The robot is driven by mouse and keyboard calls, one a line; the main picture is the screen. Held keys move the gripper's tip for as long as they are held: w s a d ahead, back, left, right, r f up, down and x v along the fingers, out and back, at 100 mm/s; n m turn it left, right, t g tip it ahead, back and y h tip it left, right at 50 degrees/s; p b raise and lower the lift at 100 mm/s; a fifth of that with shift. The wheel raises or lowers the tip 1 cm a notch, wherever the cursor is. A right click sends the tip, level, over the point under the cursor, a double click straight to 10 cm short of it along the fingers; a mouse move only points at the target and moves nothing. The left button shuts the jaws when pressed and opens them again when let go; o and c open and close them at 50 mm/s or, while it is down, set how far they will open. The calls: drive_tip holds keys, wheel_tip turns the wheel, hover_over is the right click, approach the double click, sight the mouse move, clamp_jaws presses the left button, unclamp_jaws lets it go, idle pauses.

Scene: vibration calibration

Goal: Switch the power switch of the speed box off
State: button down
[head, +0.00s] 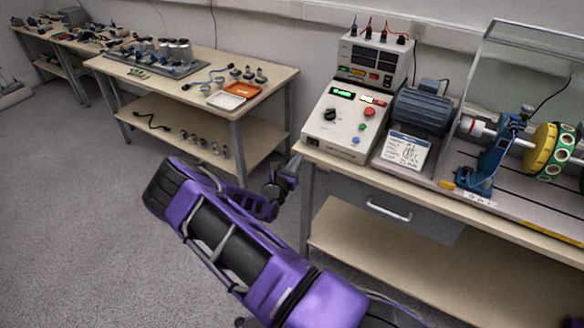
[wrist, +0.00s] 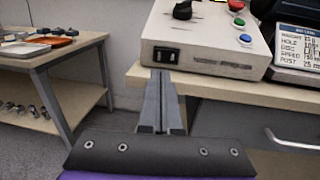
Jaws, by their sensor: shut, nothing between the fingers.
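The speed box (head: 340,124) is a pale control box at the left end of the bench, with a lit green display, a black knob, and red, green and blue buttons. Its power switch (wrist: 166,54) is a black rocker low on the left of the front face; its on or off position is too small to tell. My gripper (head: 295,161) is shut and empty, in front of the box's left corner. In the wrist view, its fingertips (wrist: 160,73) appear just below the switch; I cannot tell the remaining gap.
The bench top's front edge (wrist: 225,92) runs under the box, with a drawer (head: 395,208) below. A motor (head: 422,110) and a sign (head: 406,150) stand right of the box. A second table (head: 225,112) with trays stands left, across a floor gap.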

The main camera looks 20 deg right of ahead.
sight(309, 142)
drive_tip(key=x, duration=0.6)
drive_tip(key=shift+w+d, duration=0.3)
drive_tip(key=shift+a+f, duration=0.1)
